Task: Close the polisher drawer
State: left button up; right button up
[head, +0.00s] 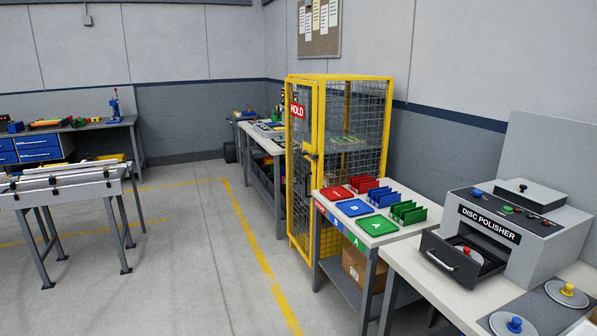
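The disc polisher (515,228) is a grey box machine on a white bench at the right of the head view. Its dark drawer (456,262) is pulled out at the front left, with a light bar handle (440,260) on its face. A disc with a red knob (466,252) sits inside the open drawer. Neither of my grippers shows in the head view.
Discs with a blue knob (515,324) and a yellow knob (567,290) lie on a grey mat before the polisher. A table with coloured trays (377,225) and a yellow cage (340,150) stand beyond. The floor (190,260) at centre left is clear.

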aim_at(461, 266)
jog(key=z, duration=0.3)
jog(key=i+j+z, duration=0.75)
jog(key=i+l, duration=0.05)
jog(key=l, duration=0.05)
